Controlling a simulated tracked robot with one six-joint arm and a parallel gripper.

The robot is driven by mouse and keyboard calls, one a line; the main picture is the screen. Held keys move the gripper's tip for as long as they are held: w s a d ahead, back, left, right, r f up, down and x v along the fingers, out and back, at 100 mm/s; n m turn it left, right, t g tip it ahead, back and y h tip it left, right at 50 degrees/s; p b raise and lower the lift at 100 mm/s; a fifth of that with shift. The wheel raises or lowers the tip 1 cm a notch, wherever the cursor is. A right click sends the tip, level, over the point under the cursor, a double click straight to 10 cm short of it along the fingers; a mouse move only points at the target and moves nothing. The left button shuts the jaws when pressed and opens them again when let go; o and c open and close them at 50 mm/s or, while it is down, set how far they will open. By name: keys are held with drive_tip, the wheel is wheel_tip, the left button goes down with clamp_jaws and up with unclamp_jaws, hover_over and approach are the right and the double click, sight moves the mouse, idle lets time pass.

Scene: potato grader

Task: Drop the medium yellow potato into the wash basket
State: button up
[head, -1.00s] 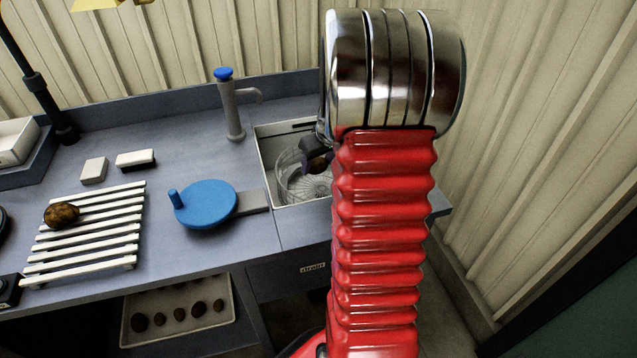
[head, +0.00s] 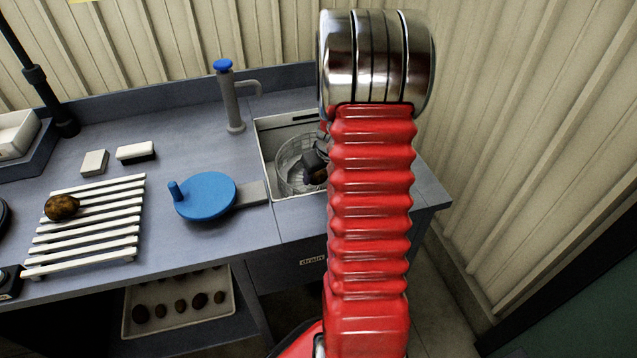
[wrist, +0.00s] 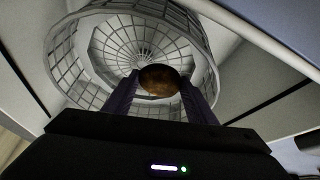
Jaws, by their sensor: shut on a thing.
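My gripper (wrist: 160,90) is shut on a brown potato (wrist: 159,79), held between its two fingers in the wrist view. In the head view the gripper (head: 316,166) and the dark potato in it are partly hidden by my red arm. The round wire wash basket (wrist: 62,60) stands in the sink, and the potato is seen against its open inside. The basket also shows in the head view (head: 287,172), with its right part hidden. The potato is at or just above the basket's opening; the exact height is hard to tell.
Another brown potato (head: 61,207) rests on a white slatted rack (head: 95,240). A tray (head: 178,323) of several potatoes sits below.

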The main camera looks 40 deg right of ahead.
drive_tip(key=shift+f, duration=0.15)
drive_tip(key=shift+f, duration=1.8)
drive_tip(key=shift+s+f, duration=0.1)
drive_tip(key=shift+f, duration=0.5)
drive_tip(key=o, duration=1.2)
drive_tip(key=shift+f, duration=0.15)
drive_tip(key=shift+r, duration=0.7)
drive_tip(key=v, duration=1.2)
drive_tip(key=shift+r, duration=0.1)
